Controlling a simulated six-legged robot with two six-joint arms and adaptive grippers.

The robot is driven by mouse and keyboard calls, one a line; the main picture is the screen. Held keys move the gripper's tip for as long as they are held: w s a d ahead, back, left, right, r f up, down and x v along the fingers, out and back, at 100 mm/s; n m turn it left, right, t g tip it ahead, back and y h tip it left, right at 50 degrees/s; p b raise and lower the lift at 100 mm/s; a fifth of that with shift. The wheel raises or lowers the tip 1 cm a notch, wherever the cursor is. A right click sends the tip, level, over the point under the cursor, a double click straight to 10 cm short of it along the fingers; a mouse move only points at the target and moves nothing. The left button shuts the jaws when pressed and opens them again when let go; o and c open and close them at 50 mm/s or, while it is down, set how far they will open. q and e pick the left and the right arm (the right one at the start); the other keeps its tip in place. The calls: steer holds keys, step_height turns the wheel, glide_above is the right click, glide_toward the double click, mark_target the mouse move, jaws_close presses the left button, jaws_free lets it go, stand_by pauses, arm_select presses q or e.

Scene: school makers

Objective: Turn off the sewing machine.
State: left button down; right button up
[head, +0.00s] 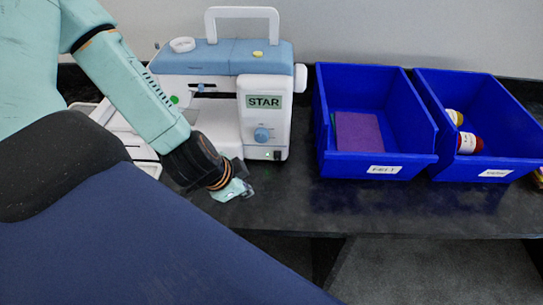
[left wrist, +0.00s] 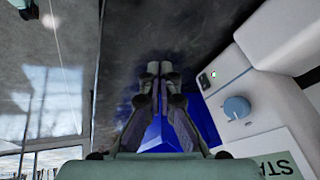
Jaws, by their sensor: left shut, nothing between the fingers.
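The sewing machine (head: 222,58) is white with a blue top and stands on the dark bench against the wall. Its front bears a STAR label (head: 263,101), a blue dial (head: 262,135) and, low down, a small black switch (head: 277,155) beside a green light. My left gripper (head: 238,190) is shut and empty, low in front of the machine, left of the switch. Its fingertips (left wrist: 152,72) point past the machine's front, apart from the switch. My right gripper is out of view.
A blue bin (head: 375,167) with purple felt stands right of the machine. Another blue bin (head: 490,160) with spools is beside it. The dark bench top (head: 330,205) is clear in front of the bins. My left forearm covers the machine's left part.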

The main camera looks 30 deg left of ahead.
arm_select(q)
steer(key=w+r+m+t, duration=0.2)
steer(key=w+r+m, duration=0.1)
steer(key=w+r, duration=0.1)
steer(key=shift+w+a+r+h, duration=0.2)
steer(key=shift+a+r+h, duration=0.1)
steer(key=shift+a+r, duration=0.05)
steer(key=shift+w+d, duration=0.1)
steer(key=shift+w, duration=0.05)
steer(key=shift+f, duration=0.1)
